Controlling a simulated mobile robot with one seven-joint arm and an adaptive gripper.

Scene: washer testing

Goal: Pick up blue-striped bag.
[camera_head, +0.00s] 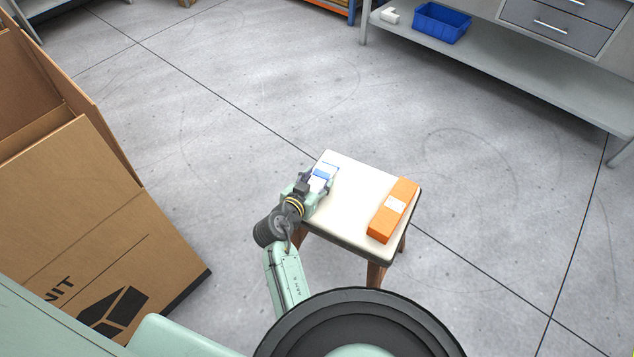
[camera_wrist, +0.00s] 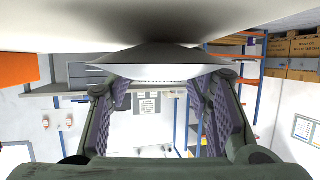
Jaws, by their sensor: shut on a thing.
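The blue-striped bag (camera_head: 323,174) is small and white with a blue band. It lies at the far left corner of the white-topped stool (camera_head: 357,192). My gripper (camera_head: 318,184) reaches in from the near left and is shut on the bag, hiding part of it. The wrist view looks upside down, with the stool top along the upper edge. There a pale-edged, shaded shape, seemingly the bag (camera_wrist: 165,71), spans between the two purple-padded fingers of my gripper (camera_wrist: 165,100). I cannot tell any gap between bag and stool.
An orange box (camera_head: 393,210) with a white label lies on the right of the stool; its orange side shows in the wrist view (camera_wrist: 18,68). A large cardboard box (camera_head: 90,215) stands at the left. A grey workbench (camera_head: 520,75) with a blue bin (camera_head: 441,23) is at the back right.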

